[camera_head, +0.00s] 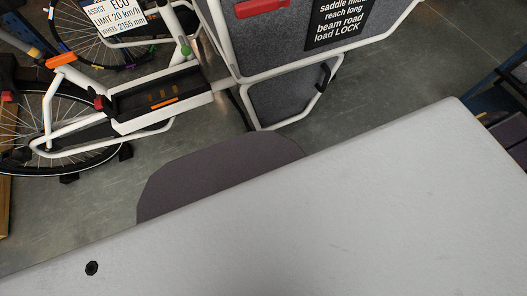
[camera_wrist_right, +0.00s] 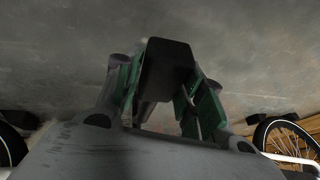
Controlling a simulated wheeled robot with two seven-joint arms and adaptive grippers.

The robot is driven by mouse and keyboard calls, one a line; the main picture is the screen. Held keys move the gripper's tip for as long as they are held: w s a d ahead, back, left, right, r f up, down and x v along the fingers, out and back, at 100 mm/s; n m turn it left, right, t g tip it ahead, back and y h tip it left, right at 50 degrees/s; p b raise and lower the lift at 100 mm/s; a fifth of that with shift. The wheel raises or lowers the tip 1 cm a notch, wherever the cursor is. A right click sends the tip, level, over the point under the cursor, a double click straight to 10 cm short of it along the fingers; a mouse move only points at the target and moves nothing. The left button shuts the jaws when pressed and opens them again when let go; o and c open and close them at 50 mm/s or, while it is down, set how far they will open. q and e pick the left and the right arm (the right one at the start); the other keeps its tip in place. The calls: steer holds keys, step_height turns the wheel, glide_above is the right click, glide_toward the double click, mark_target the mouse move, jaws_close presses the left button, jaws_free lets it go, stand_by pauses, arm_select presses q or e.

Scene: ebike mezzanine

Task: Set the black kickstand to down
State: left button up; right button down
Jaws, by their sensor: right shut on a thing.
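In the right wrist view my right gripper (camera_wrist_right: 160,92) has its green-padded fingers on both sides of a black flat-ended piece (camera_wrist_right: 167,64), which looks like the kickstand. The gripper is shut on it; the contact faces are partly hidden. In the head view the white-framed bike (camera_head: 165,121) stands at upper left. A thin dark bar (camera_head: 239,104) shows behind its frame, but I cannot tell whether it belongs to the kickstand. Neither gripper shows in the head view, where a near pale surface blocks the lower half.
Grey box panels (camera_head: 280,45) with white tube edges and a black loop handle (camera_head: 323,77) stand right of the bike frame. A spoked wheel (camera_head: 75,125) is at left. Concrete floor (camera_head: 400,75) is open at right. Wheels (camera_wrist_right: 290,140) edge the wrist view.

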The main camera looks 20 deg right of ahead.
steer(key=shift+d, duration=0.45)
steer(key=c, duration=1)
jaws_free()
steer(key=shift+o, duration=0.2)
steer(key=shift+a, duration=0.2)
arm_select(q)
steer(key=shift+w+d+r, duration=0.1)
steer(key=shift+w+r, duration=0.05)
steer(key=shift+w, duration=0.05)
arm_select(e)
steer(key=shift+r, duration=0.1)
steer(key=shift+s+d+r, duration=0.1)
steer(key=shift+s+r, duration=0.25)
steer(key=shift+r, duration=0.3)
steer(key=v, duration=1)
steer(key=shift+d+r, duration=0.15)
steer(key=shift+d, duration=0.1)
steer(key=shift+s, duration=0.1)
